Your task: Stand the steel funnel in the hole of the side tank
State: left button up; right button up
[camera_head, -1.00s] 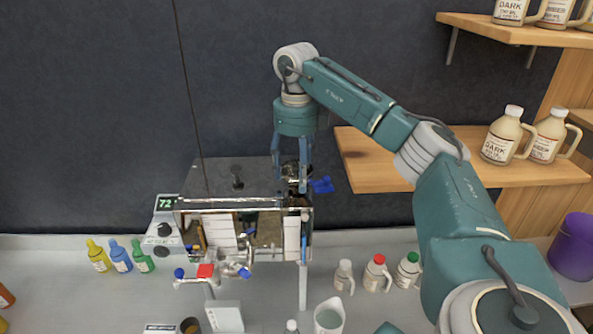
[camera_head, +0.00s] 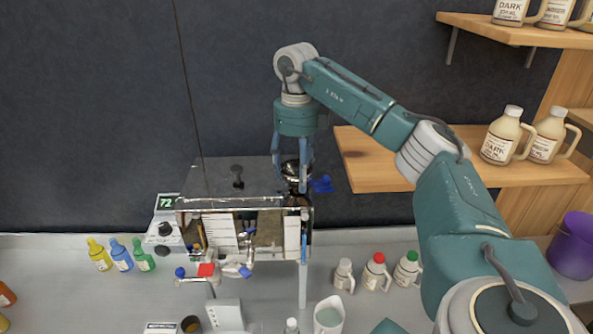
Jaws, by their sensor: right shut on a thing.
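The steel funnel (camera_head: 291,170) is a shiny metal cone above the right end of the steel evaporator. My right gripper (camera_head: 292,181) points down with its blue fingers on either side of the funnel and is shut on it. The side tank (camera_head: 297,199) is the narrow part at the right end of the evaporator, below the funnel. Its hole is hidden, and I cannot tell whether the funnel's stem is in it. My left gripper is not in view.
The evaporator's lid (camera_head: 225,178) has a black knob. A wooden shelf (camera_head: 380,172) is close right of the gripper.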

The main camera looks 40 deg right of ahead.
jog(key=shift+f, duration=0.4)
dwell(0.6)
jog(key=o, duration=1.2)
jog(key=shift+o, duration=0.5)
jog(key=o, duration=0.4)
jog(key=shift+c, duration=0.2)
jog(key=shift+r+p, duration=1.15)
jog(key=shift+r, duration=2.4)
